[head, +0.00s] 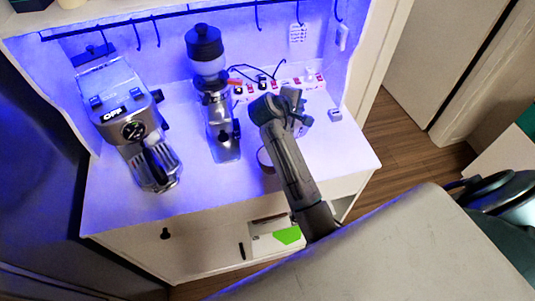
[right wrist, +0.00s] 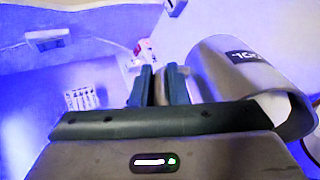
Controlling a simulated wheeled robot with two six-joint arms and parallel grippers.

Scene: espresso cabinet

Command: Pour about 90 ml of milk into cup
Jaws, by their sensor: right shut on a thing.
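My right gripper (head: 292,97) is over the right part of the white counter. In the right wrist view its fingers (right wrist: 160,86) are closed on a narrow grey piece that looks like a handle. Beside them is a grey round milk pitcher (right wrist: 222,72) with a dark label and a pale inside; its mouth points toward the lower right of that view. In the head view only a pale bit of it (head: 302,124) shows beside the gripper. A cup (head: 264,159) stands on the counter, mostly hidden by my right arm. The milk level and any stream cannot be made out. My left gripper is not in view.
An espresso machine (head: 127,120) stands at the left and a coffee grinder (head: 213,95) in the middle. A power strip (head: 285,84) with cables lies along the back wall. Hooks hang above. The counter's front left (head: 110,205) is clear.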

